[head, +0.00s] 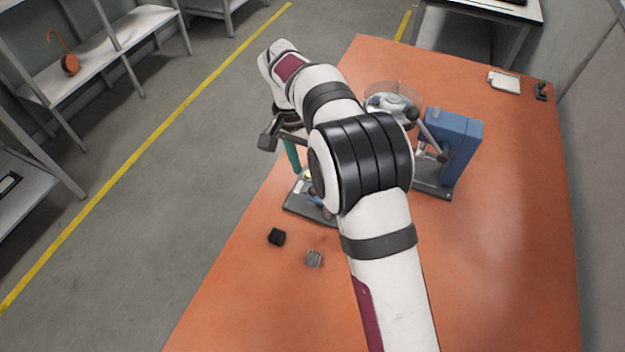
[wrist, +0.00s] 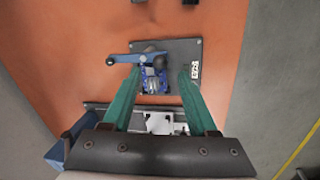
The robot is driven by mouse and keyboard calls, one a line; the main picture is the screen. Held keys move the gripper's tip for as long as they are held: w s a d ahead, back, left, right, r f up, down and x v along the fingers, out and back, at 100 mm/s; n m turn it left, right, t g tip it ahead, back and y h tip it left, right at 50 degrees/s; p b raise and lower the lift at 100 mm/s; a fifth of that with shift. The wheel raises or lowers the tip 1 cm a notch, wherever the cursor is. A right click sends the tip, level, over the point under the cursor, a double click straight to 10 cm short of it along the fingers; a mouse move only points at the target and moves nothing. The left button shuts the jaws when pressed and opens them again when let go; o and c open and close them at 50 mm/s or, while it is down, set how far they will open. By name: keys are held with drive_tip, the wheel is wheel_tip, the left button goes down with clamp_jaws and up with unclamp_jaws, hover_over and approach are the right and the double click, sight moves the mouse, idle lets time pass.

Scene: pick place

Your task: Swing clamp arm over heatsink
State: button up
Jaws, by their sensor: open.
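In the wrist view, a blue clamp arm (wrist: 136,59) with a dark round end (wrist: 110,61) extends left over a dark base plate (wrist: 186,50). A grey, silvery piece, perhaps the heatsink (wrist: 158,88), sits in a blue holder below the clamp arm. My gripper (wrist: 160,70) is open, its teal fingers on either side of the holder. Whether the left finger touches the clamp arm is unclear. In the head view, one teal finger of my gripper (head: 295,165) shows above the plate (head: 300,200); my arm hides most of the fixture.
A grey finned block (head: 314,258) and a black block (head: 277,237) lie loose on the orange table (head: 250,300). A blue machine (head: 455,140) with a lever and a clear round dish (head: 393,100) stand behind my arm.

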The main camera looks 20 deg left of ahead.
drive_tip(key=f, duration=0.2)
drive_tip(key=d+f, duration=0.1)
drive_tip(key=f, duration=0.2)
drive_tip(key=shift+s+f, duration=0.1)
drive_tip(key=shift+f, duration=0.05)
clamp_jaws()
idle(1.2)
